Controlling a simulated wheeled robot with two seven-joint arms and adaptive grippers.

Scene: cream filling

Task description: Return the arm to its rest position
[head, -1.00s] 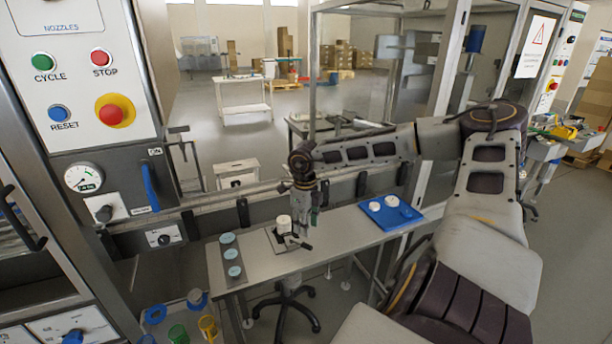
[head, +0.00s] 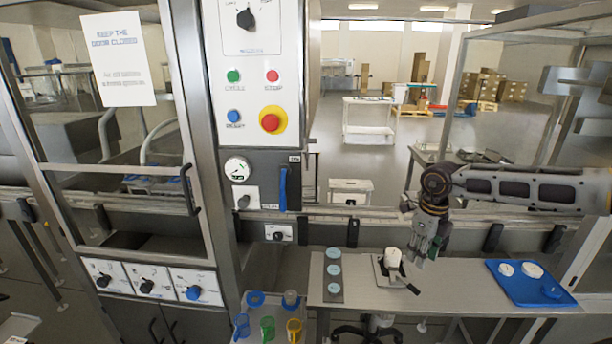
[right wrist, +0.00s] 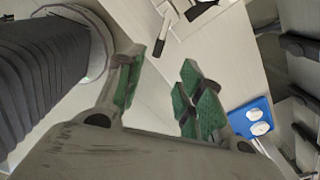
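My right gripper (head: 420,251) hangs above the grey table, just right of a white jar (head: 393,256), with its arm coming in from the right. In the right wrist view, the green-padded fingers of my right gripper (right wrist: 165,88) are spread with nothing between them. The jar stands on a small plate with a black handle-like part (head: 406,281) beside it. My left gripper is not seen in either view.
The table (head: 450,298) also carries a strip with light-blue discs (head: 334,269) and a blue tray (head: 512,291) with white round pieces. Coloured cups (head: 268,327) stand on a lower shelf. A machine panel (head: 249,95) and a glazed door (head: 100,190) rise at left.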

